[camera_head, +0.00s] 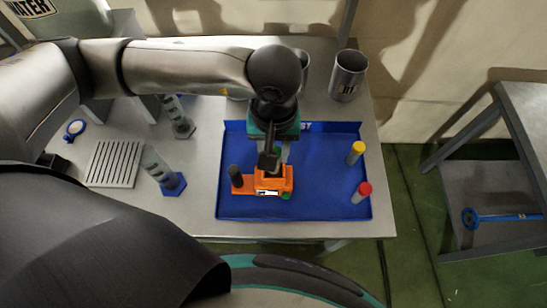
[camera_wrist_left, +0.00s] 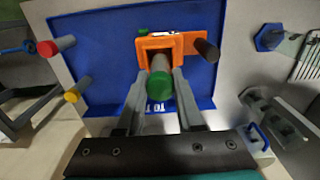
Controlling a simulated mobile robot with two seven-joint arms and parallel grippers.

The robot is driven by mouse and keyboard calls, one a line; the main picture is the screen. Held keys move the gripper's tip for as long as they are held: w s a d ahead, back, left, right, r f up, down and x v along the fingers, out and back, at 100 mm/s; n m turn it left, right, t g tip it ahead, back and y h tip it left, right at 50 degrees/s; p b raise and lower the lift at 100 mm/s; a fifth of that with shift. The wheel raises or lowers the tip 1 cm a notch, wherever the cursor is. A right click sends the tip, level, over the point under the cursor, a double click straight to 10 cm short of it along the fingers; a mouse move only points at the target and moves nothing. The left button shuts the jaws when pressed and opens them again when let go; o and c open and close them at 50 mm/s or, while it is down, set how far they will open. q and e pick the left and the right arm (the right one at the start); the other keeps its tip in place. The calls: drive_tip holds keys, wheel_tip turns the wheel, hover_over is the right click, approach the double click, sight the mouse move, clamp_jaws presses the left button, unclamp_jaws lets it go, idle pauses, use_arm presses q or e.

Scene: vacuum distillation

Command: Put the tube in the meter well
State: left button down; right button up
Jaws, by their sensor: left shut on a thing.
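The orange meter (camera_head: 273,182) sits on the blue tray, and it also shows in the wrist view (camera_wrist_left: 144,50). A dark cylinder (camera_head: 236,176) stands on the meter's left part. My left gripper (camera_head: 269,162) is over the meter, pointing down. In the wrist view, my left gripper (camera_wrist_left: 163,77) is shut on a grey tube with a green cap (camera_wrist_left: 158,88). The tube's far end meets the orange meter around its opening; how deep it sits is hidden. In the head view the gripper mostly hides the tube. My right gripper is not in view.
The blue tray (camera_head: 330,196) also holds a yellow-capped tube (camera_head: 355,153) and a red-capped tube (camera_head: 361,192) at its right. A slotted grey rack (camera_head: 115,164) and a blue-based stand (camera_head: 172,185) are left. A metal beaker (camera_head: 348,76) stands behind the tray.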

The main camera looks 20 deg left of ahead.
use_arm(q)
drive_tip(key=shift+f, duration=2)
drive_tip(key=shift+f, duration=0.2)
drive_tip(key=c, duration=0.5)
unclamp_jaws()
drive_tip(key=shift+c, duration=0.2)
drive_tip(key=shift+r, duration=0.15)
wheel_tip(320, 180, up, 12)
drive_tip(key=shift+r+b, duration=0.1)
drive_tip(key=shift+b, duration=0.3)
